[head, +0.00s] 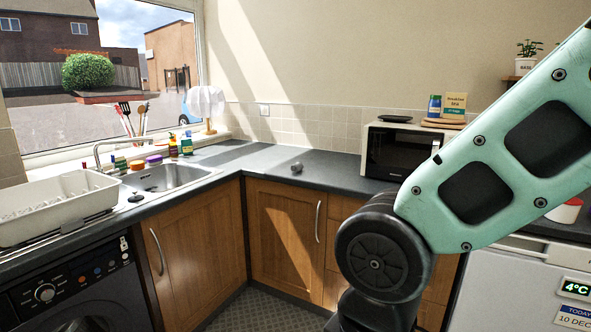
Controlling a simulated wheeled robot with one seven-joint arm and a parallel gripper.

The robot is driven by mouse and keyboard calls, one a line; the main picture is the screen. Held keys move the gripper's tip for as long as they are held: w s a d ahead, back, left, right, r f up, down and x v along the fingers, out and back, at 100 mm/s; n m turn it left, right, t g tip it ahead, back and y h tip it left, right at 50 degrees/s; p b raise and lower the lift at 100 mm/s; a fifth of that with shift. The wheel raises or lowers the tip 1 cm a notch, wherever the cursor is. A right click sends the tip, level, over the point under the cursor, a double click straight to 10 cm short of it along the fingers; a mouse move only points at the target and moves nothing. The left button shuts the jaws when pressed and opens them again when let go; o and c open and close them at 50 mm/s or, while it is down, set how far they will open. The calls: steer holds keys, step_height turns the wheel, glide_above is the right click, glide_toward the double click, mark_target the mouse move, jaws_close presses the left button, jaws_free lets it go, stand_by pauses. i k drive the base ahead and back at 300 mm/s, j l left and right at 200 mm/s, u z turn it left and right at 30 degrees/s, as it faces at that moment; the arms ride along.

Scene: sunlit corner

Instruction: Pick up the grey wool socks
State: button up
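A small grey rounded bundle (297,168) lies on the dark worktop (262,160) near the corner, to the left of the microwave. It may be the grey wool socks, but it is too small to tell for sure. No other grey socks show. My arm crosses the right side of the head view, with its elbow low in front of the cupboards. My gripper is outside the view, so what it holds cannot be seen.
The worktop around the grey bundle is clear. A microwave (400,152) stands right of it. A sink (168,176) with bottles and sponges behind it is at left, beside a white dish rack (55,205). Wooden cupboards (283,235) stand below, and a white appliance (520,290) is at right.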

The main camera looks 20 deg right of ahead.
mark_target(297, 167)
steer(key=i+l+u, duration=0.15)
steer(key=i, duration=3.25)
